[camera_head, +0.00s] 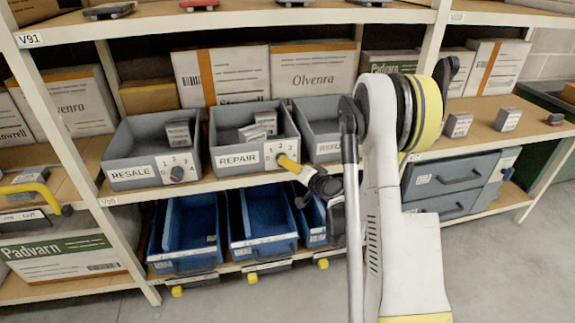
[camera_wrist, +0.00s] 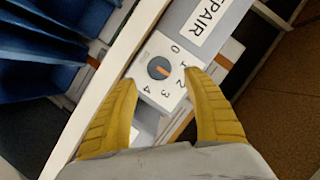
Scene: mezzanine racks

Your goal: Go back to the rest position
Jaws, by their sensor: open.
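My gripper (camera_head: 286,162) has yellow fingers and is at the front of the grey REPAIR bin (camera_head: 226,137), by its white number plate (camera_head: 270,150). In the wrist view my gripper (camera_wrist: 160,88) is open, its two fingers spread either side of the lower part of the plate. A dark round dial (camera_wrist: 159,68) with an orange mark lies just beyond and between the fingertips, with numbers 0 to 4 around it. Nothing is held. Whether the fingers touch the plate cannot be told. In the head view the gripper hides the REPAIR dial.
A grey RESALE bin (camera_head: 130,157) with its own dial (camera_head: 177,173) stands left; another grey bin (camera_head: 318,116) stands right, partly behind my arm. Blue bins (camera_head: 190,262) fill the shelf below. White rack uprights (camera_head: 68,150) flank the bay. The floor (camera_head: 490,280) at lower right is clear.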

